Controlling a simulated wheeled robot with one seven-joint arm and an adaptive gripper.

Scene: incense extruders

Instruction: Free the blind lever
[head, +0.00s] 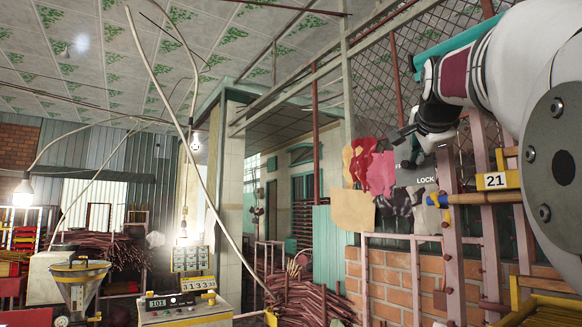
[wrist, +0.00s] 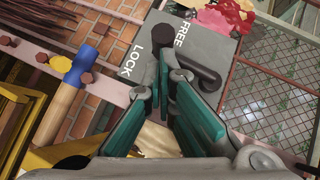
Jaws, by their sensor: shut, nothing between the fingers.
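The grey lever plate (wrist: 139,45) in the wrist view carries the words LOCK and FREE. A dark bent lever (wrist: 207,72) lies across its face beside the fingers, partly hidden behind them. Its exact setting between the two words is hard to tell. My gripper (wrist: 168,80), with teal finger pads, is shut and empty over the plate, close to the lever; I cannot tell if it touches. In the head view my gripper (head: 406,152) is just above the LOCK lettering of the plate (head: 426,181), and the lever is hard to make out.
A blue-headed hammer with a wooden handle (wrist: 62,107) is left of the plate. Ragged coloured sheets (head: 370,172) hang beside it. Pink rails, brick wall (head: 395,300) and wire mesh (wrist: 265,85) surround the plate. A yellow holder marked 21 (head: 494,181) is at right.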

